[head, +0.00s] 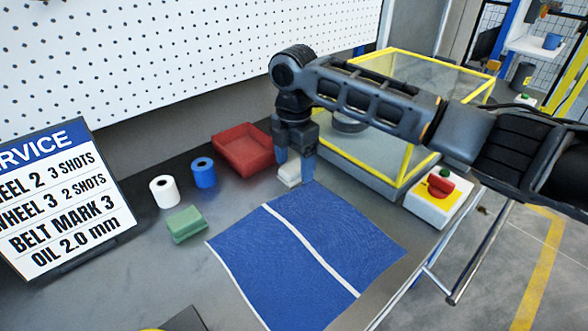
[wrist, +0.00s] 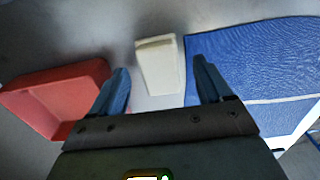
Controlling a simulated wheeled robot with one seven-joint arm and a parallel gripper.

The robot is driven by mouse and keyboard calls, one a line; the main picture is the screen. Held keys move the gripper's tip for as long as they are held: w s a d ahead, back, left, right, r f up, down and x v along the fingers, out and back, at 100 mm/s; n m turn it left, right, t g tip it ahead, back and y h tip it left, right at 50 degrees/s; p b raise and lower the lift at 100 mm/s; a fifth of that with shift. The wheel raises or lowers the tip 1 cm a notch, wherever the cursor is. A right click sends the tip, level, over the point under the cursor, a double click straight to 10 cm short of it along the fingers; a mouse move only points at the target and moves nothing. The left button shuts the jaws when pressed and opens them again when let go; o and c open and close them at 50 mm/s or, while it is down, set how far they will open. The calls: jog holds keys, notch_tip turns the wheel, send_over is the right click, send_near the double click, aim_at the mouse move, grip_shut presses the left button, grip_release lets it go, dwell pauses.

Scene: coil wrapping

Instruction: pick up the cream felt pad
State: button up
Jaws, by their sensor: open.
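The cream felt pad (head: 289,175) lies on the grey bench between the red tray and the blue mat, partly hidden behind my gripper in the head view. In the wrist view the cream felt pad (wrist: 160,66) is a small pale block ahead of and between my fingertips. My gripper (head: 295,168) points down over the pad. In the wrist view my gripper (wrist: 163,78) has its two blue fingers spread wide, one to each side of the pad, with nothing held. I cannot tell how far the fingertips are above the bench.
A red tray (head: 243,150) is left of the pad, and a blue mat (head: 310,255) with white stripes is right of it. A yellow-framed clear case (head: 402,155) stands behind. A blue roll (head: 204,172), white roll (head: 164,191) and green block (head: 186,224) are further left.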

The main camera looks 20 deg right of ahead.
aim_at(297, 167)
jog(key=shift+f, duration=0.1)
jog(key=shift+c, duration=0.4)
jog(key=c, duration=1.1)
jog(key=shift+o, duration=0.2)
jog(key=shift+r, duration=0.45)
jog(key=r, duration=0.2)
jog(key=r+b, duration=0.1)
jog(key=shift+s+d+r, duration=0.25)
jog(key=shift+r, duration=0.05)
jog(key=s+d+r, duration=0.6)
jog(key=s, duration=0.3)
jog(key=shift+r, duration=0.3)
jog(key=shift+d, duration=0.1)
